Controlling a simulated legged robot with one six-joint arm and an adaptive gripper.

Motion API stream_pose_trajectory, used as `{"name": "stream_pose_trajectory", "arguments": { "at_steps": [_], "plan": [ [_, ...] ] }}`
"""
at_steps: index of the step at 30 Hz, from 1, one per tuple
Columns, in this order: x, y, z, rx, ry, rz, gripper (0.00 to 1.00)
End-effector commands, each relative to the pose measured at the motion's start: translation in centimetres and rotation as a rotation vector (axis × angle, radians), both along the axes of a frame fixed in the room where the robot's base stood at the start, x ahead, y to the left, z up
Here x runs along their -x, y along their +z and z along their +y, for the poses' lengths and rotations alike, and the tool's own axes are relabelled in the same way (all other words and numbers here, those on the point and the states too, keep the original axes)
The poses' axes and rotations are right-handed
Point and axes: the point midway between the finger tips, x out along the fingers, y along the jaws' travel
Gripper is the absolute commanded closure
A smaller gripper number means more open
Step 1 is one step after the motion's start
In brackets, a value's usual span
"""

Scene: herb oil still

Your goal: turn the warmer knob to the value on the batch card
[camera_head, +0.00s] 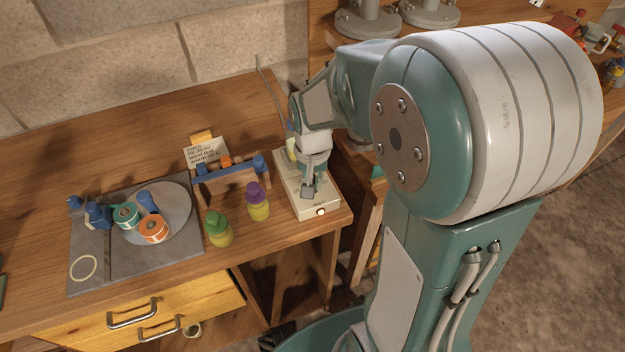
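The warmer is a cream box (330,194) near the right end of the wooden bench, with a small glowing light on its front face. My gripper (309,190) points down over the top of the warmer. The knob is not clearly visible; my gripper covers that area. I cannot tell whether my fingers touch or hold it. The batch card (205,153) is a white note with handwriting, standing at the back of the bench under an orange clip. Its writing is too small to read surely.
A small wooden rack (232,182) stands left of the warmer. A purple-capped bottle (258,205) and a green-capped bottle (218,231) stand in front. A grey mat (88,250) at left bears tape rolls and a round plate. A block wall (110,75) stands behind.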

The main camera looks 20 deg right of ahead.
Motion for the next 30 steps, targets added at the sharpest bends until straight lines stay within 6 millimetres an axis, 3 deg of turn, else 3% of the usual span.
{"name": "stream_pose_trajectory", "arguments": {
  "at_steps": [15,16,18,30],
  "plan": [
    [0.03,-0.07,0.07,-0.001,-0.021,0.002,1.0],
    [0.03,-0.07,0.07,-0.001,-0.021,0.002,0.76],
    [0.03,-0.06,0.07,-0.001,-0.021,0.002,0.46],
    [-0.02,0.2,0.02,0.0,-0.021,0.0,0.46]
  ]
}}
